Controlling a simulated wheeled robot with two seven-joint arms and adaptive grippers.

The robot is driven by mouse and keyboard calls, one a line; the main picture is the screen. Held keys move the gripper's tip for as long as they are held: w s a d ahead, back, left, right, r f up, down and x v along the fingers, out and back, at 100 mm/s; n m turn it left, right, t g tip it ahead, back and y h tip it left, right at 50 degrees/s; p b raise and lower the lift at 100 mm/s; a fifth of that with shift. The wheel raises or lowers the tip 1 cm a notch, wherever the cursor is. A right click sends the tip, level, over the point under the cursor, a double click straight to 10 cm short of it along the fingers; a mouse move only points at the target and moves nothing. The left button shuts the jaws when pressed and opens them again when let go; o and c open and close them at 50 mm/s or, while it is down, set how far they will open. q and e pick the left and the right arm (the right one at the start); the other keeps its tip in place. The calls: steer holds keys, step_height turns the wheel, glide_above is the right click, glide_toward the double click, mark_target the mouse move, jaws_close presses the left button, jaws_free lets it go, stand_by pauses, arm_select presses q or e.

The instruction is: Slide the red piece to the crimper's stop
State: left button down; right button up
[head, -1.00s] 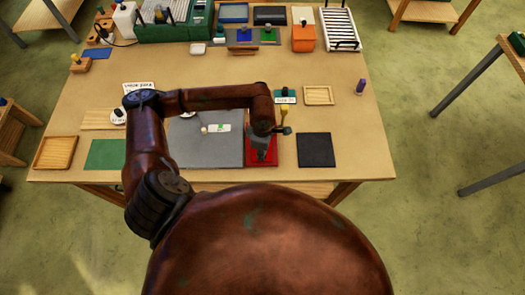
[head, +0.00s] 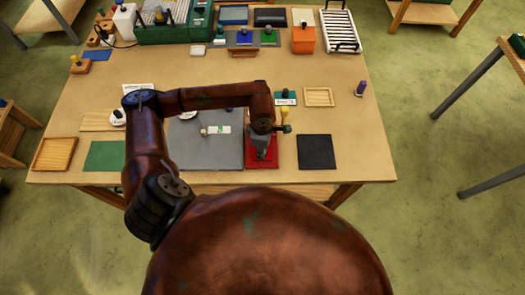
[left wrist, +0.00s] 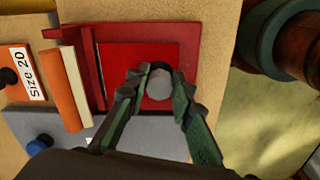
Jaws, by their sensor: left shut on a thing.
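A red piece (left wrist: 118,58) lies flat on a larger, darker red base in the left wrist view. A raised red bar (left wrist: 91,70) runs along its left side there; I cannot tell whether they touch. My left gripper (left wrist: 160,86) is shut on the grey round knob (left wrist: 158,80) that stands on the red piece. In the head view my left gripper (head: 262,150) is over the red base (head: 258,164), near the table's front edge, and hides much of it. My right gripper is not in view.
A grey mat (head: 210,153) lies left of the red base and a black square (head: 317,152) right of it. Beyond the base is a labelled block (head: 286,97), with a yellow knob (head: 285,112) nearby. The front table edge is close, with floor beyond.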

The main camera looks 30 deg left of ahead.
arm_select(q)
steer(key=shift+w+a, duration=0.1)
steer(key=c, duration=1.6)
jaws_free()
step_height(320, 180, up, 12)
